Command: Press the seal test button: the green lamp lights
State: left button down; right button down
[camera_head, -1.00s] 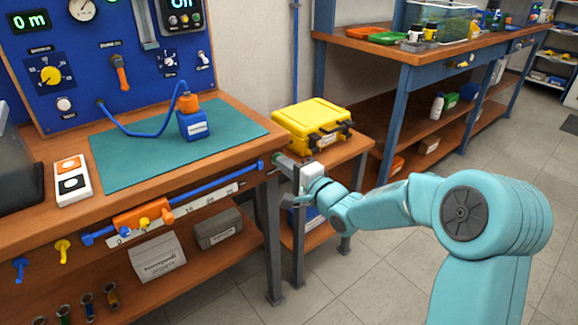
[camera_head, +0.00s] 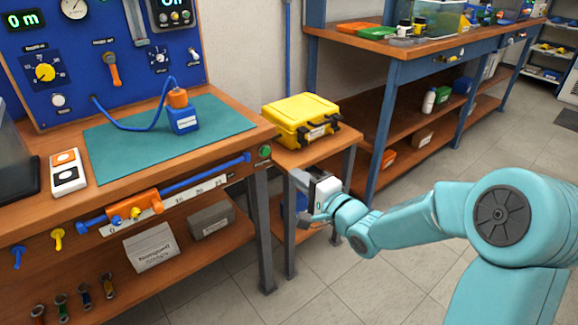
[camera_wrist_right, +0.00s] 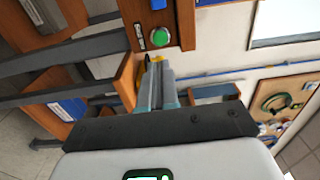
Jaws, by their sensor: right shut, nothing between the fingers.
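A round green button or lamp (camera_head: 265,152) sits on the front edge of the workbench, at its right corner. It looks bright green, but I cannot tell whether it is lit. In the right wrist view the green round (camera_wrist_right: 160,37) is fully uncovered, just beyond the fingertips. My right gripper (camera_head: 298,177) is shut and empty, in front of the bench corner, apart from the green round and lower right of it. Its shut fingers also show in the wrist view (camera_wrist_right: 156,72). My left gripper is out of view.
A yellow case (camera_head: 300,118) stands on a small side table behind my right gripper. A blue regulator block (camera_head: 183,119) with a hose rests on the green mat (camera_head: 118,152). An orange-and-blue slide gauge (camera_head: 132,206) runs along the bench front. Floor to the right is clear.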

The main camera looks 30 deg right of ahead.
jog(key=shift+s+d, duration=0.1)
jog(key=shift+s, duration=1.15)
